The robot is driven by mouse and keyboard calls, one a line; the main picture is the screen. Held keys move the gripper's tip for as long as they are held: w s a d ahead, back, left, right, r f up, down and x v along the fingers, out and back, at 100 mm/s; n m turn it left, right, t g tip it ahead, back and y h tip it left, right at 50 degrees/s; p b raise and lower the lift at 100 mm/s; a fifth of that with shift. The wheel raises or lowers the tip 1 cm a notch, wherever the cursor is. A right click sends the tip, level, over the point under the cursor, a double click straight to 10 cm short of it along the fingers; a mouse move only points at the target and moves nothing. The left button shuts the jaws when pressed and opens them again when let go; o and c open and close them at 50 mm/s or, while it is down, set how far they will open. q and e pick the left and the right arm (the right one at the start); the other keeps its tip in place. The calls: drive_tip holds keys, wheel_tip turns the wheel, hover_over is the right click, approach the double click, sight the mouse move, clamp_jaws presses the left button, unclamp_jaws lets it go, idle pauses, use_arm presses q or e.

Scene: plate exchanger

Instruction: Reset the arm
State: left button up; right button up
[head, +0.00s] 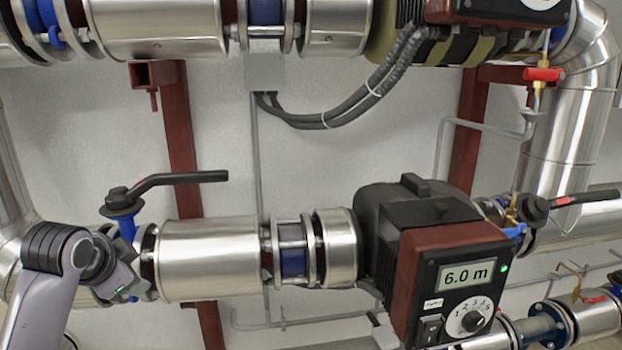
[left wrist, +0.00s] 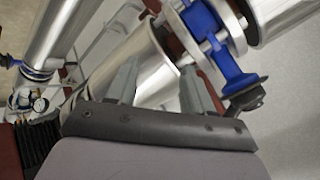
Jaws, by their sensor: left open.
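My left arm (head: 45,280) comes in at the lower left of the head view, in front of the left end of the lower pipe. In the left wrist view my left gripper (left wrist: 157,78) is open, with two grey fingers apart and nothing between them. A blue valve (left wrist: 212,38) lies beyond and to the right of the fingers there. In the head view the blue valve with a black lever handle (head: 180,178) stands just above and behind my wrist, partly hidden by it. I cannot tell whether the gripper touches the pipe. My right gripper is in neither view.
A pump with a display reading 6.0 m (head: 467,275) sits right of the insulated silver pipe (head: 208,258). Another silver pipe (head: 155,28) runs along the top. Dark red posts (head: 180,130) stand against the white wall. A second lever valve (head: 535,208) is at the right.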

use_arm(q)
drive_tip(key=s+d+f+n+g, duration=0.1)
drive_tip(key=s+d+f, duration=0.1)
drive_tip(key=s+f, duration=0.5)
drive_tip(key=s+d+f+n+g, duration=0.1)
drive_tip(key=s+d+f, duration=0.2)
drive_tip(key=s+f, duration=0.4)
drive_tip(key=s+d+f+n+g+h, duration=0.15)
drive_tip(key=s+f, duration=0.25)
drive_tip(key=s, duration=0.5)
drive_tip(key=s+d+f+n+g, duration=0.2)
drive_tip(key=s+f+n, duration=0.15)
drive_tip(key=s, duration=0.65)
drive_tip(key=w+d+f+t+h, duration=0.1)
drive_tip(key=w+d+f+t, duration=0.2)
drive_tip(key=w+f+t, duration=0.3)
wheel_tip(320, 180, down, 4)
drive_tip(key=shift+w+r+m+t+h, duration=0.2)
drive_tip(key=shift+m+t+h, duration=0.2)
drive_tip(key=shift+t, duration=0.15)
